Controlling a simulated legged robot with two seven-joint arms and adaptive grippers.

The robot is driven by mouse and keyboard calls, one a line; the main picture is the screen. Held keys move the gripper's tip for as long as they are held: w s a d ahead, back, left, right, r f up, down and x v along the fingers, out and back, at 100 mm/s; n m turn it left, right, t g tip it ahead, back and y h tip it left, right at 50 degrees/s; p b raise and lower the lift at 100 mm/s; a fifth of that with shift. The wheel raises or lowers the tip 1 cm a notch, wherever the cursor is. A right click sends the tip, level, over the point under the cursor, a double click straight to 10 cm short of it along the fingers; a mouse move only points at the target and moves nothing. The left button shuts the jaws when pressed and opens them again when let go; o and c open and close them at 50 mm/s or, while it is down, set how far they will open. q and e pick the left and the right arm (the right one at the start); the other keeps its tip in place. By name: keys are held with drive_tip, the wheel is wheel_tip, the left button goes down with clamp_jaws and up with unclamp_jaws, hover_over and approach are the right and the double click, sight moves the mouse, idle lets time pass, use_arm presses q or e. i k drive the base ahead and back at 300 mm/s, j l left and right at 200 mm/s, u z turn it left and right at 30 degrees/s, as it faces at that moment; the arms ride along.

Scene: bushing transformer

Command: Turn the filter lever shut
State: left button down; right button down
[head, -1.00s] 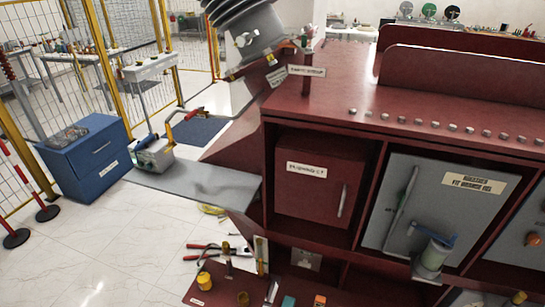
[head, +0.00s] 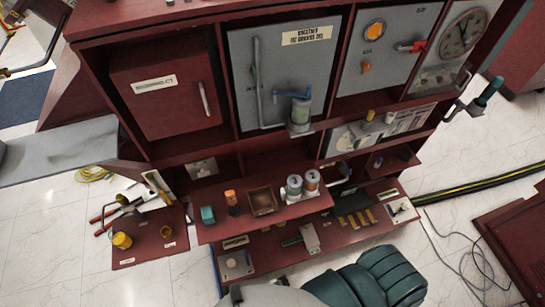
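The blue lever (head: 291,93) is in the middle of the head view. It lies roughly level, on top of a glass-like filter cylinder (head: 300,113) on the grey panel (head: 245,80) with a cream label. A thin grey pipe (head: 257,75) runs down the panel left of the lever. Nothing touches the lever. Neither of my grippers can be made out in the view.
A closed red door (head: 165,95) is left of the panel. A gauge (head: 462,33) and a red-handled valve (head: 412,47) are to the right. Shelves (head: 265,222) with small jars stick out below. A dark green ribbed shape (head: 375,280) is at the bottom edge.

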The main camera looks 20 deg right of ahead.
sight(349, 171)
drive_tip(key=z, duration=1.75)
